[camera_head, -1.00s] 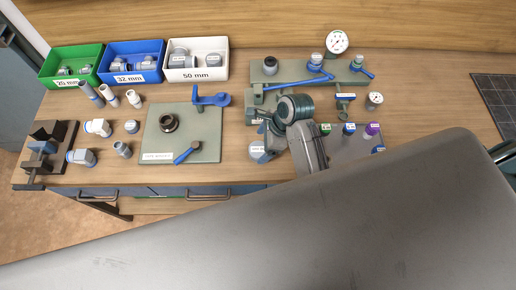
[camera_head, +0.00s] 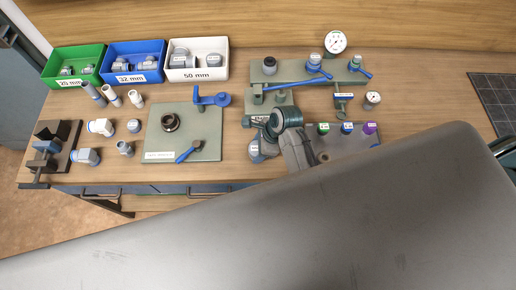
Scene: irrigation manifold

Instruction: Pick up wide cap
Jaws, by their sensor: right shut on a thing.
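My right gripper (camera_head: 262,145) reaches in from the right at the middle of the table, below the long green valve plate. It is shut on a grey wide cap (camera_head: 256,153) that carries a white label. The fingers and the wrist hide part of the cap, and I cannot tell whether it is clear of the table. My left gripper does not show.
Green (camera_head: 66,77), blue (camera_head: 126,75) and white (camera_head: 199,72) bins stand at the back left. A green plate (camera_head: 158,139) lies left of the gripper. Several loose fittings and a vise (camera_head: 46,150) are further left. A pressure gauge (camera_head: 334,42) stands behind.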

